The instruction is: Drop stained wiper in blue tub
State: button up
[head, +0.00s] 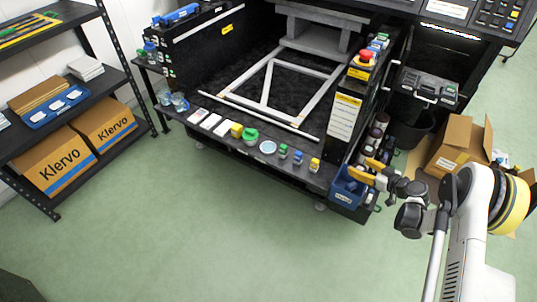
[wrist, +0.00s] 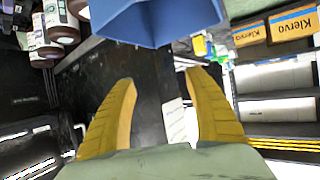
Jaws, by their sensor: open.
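The blue tub (head: 347,188) hangs at the right front corner of the black machine, with a pale label on its front. Its blue wall also shows at the top of the wrist view (wrist: 155,22). My gripper (head: 359,167) has its yellow fingers at the tub's upper edge in the head view. In the wrist view my gripper (wrist: 162,80) is open, with a wide gap between the fingertips and nothing visible there. I cannot pick out the stained wiper for certain. A grey-green shape with dark specks fills the wrist view's lower edge; I cannot tell what it is.
Flat pale pieces (head: 210,121), jars and small bottles (head: 298,157) line the machine's front ledge. Dark bottles (head: 376,135) stand beside the tub. An open cardboard box (head: 458,144) is at right. The green floor (head: 200,230) in front is clear.

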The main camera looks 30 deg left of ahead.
jog(key=v, duration=1.2)
